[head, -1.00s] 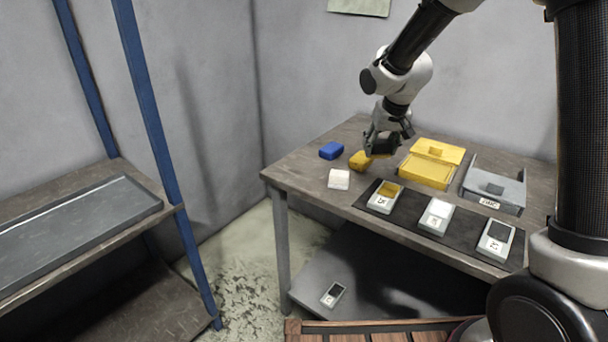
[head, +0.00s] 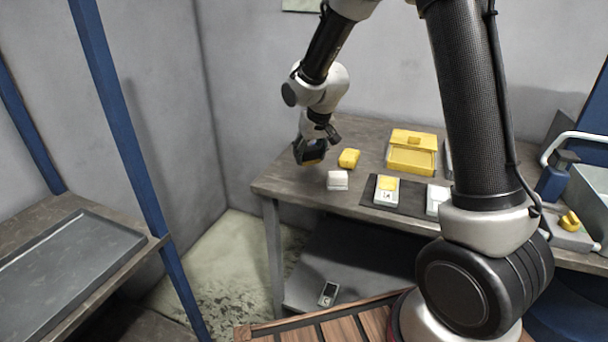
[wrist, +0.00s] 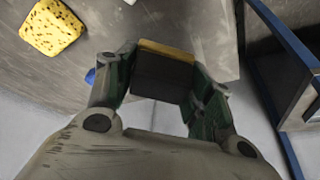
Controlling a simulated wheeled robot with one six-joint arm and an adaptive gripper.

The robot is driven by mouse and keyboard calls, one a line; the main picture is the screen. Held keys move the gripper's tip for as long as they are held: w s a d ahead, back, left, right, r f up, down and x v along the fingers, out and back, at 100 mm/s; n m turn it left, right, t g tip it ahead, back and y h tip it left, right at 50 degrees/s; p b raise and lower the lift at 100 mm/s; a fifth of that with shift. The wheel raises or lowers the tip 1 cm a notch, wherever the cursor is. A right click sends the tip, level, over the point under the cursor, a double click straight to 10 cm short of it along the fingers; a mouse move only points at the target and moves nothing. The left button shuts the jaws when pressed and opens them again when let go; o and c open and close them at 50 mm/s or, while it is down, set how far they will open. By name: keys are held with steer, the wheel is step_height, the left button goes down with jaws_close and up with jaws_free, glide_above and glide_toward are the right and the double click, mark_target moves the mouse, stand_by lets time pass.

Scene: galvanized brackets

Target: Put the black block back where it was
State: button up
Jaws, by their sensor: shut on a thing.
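My gripper (head: 311,160) is shut on a black block (wrist: 162,76), seen between the fingers in the wrist view. A yellow strip runs along one edge of the block. In the head view, the gripper and block are near the table's left end, left of a yellow block (head: 349,158) and behind a white block (head: 337,180). The yellow block also shows in the wrist view (wrist: 52,27), speckled and apart from the gripper. A small part of a blue thing (wrist: 90,76) shows beside one finger in the wrist view; the gripper hides it in the head view.
A black mat (head: 410,205) on the table (head: 290,185) carries grey trays, one with a yellow piece (head: 386,186). A yellow box (head: 411,158) stands behind it. A small device (head: 328,293) lies on the lower shelf. A blue-framed rack (head: 125,110) stands left.

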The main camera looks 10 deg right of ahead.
mark_target(311, 164)
step_height(311, 164, down, 6)
steer(key=shift+f, duration=0.2)
steer(key=o, duration=1.3)
steer(key=shift+c, duration=0.2)
steer(key=a+v, duration=0.1)
steer(key=v, duration=1.1)
steer(key=s+d+r+m, duration=0.1)
steer(key=s+d+r, duration=0.95)
steer(key=s, duration=0.35)
steer(key=s+d, duration=0.2)
steer(key=s, duration=0.5)
steer(key=s+d+r, duration=0.1)
steer(key=s+d, duration=0.1)
steer(key=s, duration=0.6)
steer(key=shift+s+d+r+m+h, duration=0.25)
steer(key=shift+r+m+h, duration=0.05)
steer(key=shift+m+h, duration=0.1)
